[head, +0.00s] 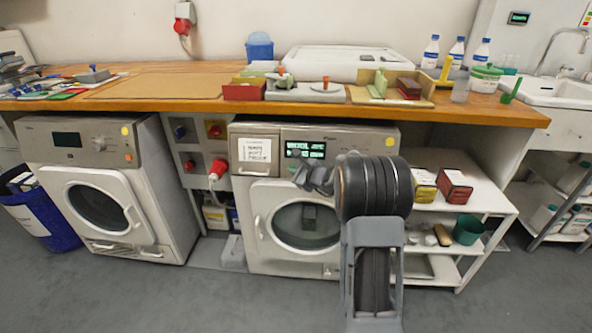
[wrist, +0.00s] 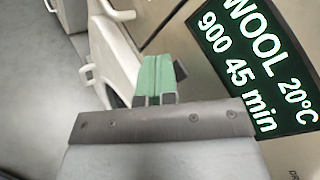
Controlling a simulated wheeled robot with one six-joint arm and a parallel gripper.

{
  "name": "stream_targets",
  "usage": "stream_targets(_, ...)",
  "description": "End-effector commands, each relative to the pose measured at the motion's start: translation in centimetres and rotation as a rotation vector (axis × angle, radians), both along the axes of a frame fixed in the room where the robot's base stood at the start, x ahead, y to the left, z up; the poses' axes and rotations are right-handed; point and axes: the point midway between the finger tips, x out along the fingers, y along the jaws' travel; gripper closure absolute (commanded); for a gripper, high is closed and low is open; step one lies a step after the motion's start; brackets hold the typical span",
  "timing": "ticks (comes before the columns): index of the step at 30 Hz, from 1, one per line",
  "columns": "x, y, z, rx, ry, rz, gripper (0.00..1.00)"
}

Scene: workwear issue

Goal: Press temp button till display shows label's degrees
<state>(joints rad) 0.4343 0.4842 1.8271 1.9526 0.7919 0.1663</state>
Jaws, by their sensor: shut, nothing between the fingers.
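The washing machine (head: 240,198) stands under the counter in the middle. Its lit display (head: 305,150) shows large in the wrist view (wrist: 258,65), reading "WOOL 20°C", "900" and "45 min". A white label (head: 258,150) with dark writing is on the drawer front left of the display; its degrees are too small to read. My gripper (head: 312,180) is in front of the panel, just below the display. In the wrist view its green-padded fingers (wrist: 157,73) are shut and empty, left of the display. I cannot make out the temp button or whether the fingertips touch anything.
A second machine (head: 95,190) stands to the left, with a socket panel (head: 202,150) between. Shelves (head: 470,200) with boxes and a green pot (head: 467,229) are to the right. The wooden counter (head: 180,85) overhangs the machines. The grey floor (head: 200,300) in front is clear.

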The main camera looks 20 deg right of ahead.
Motion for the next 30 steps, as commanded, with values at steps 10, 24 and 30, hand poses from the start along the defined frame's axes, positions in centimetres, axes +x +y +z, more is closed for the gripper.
stream_targets(10, 0.57, -0.27, -0.21, 0.000, 0.001, -0.001, 1.00)
stream_targets(24, 0.71, -0.35, -0.28, 0.000, 0.001, -0.001, 1.00)
stream_targets(30, 0.90, -0.46, -0.38, 0.000, 0.001, -0.001, 1.00)
